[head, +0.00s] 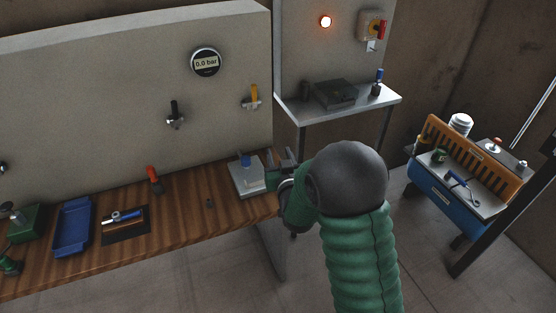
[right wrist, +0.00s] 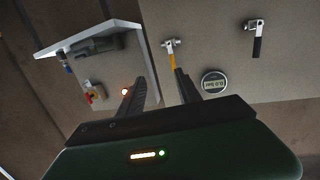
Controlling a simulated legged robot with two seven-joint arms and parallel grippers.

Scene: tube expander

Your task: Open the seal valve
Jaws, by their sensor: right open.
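A valve with a yellow handle (head: 253,93) is on the right part of the grey panel, its handle pointing up. A valve with a black handle (head: 174,109) is left of it, handle also up. No label shows which one is the seal valve. My right gripper (head: 284,160) is open and empty, below and right of the yellow valve. In the right wrist view, where the scene appears upside down, the yellow valve (right wrist: 171,52) lies beyond the open fingers (right wrist: 160,78), apart from them. The black valve (right wrist: 257,42) is farther right there. My left gripper is not in view.
A round gauge (head: 206,62) reads 0.0 bar. A metal shelf (head: 300,108) and a blue workbench (head: 440,200) stand to the right.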

